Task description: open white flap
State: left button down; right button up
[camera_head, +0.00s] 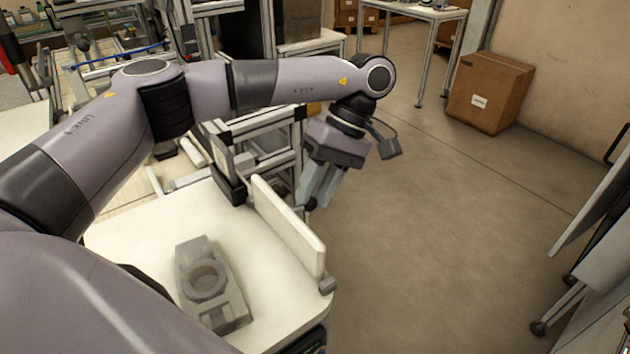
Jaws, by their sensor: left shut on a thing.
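The white flap (287,226) stands upright along the right edge of the white table (270,300). A small grey hinge-like part (327,286) sits at its near lower corner. My left arm reaches over from the left and bends down on the flap's far side. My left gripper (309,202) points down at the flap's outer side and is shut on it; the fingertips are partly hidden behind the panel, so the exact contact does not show. My right gripper is not in view.
A grey fixture with a round recess (208,283) lies on the white table. A metal frame (265,140) stands behind the flap. Open floor lies to the right, with a cardboard box (490,92) at the back and a folded grey panel (590,215) at the right edge.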

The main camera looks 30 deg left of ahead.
pick_arm(q)
jog(key=shift+d+f+g, duration=0.15)
jog(key=shift+f, duration=0.45)
jog(key=shift+d+f+g, duration=0.1)
jog(key=shift+f+g, duration=0.05)
jog(key=shift+f, duration=0.45)
jog(key=c, duration=0.9)
grip_release()
jog(key=shift+w, duration=0.1)
jog(key=shift+o, duration=0.2)
jog(key=shift+w+f, duration=0.1)
jog(key=shift+w, duration=0.05)
jog(key=v, duration=0.9)
jog(key=shift+s, duration=0.25)
jog(key=shift+s, duration=0.1)
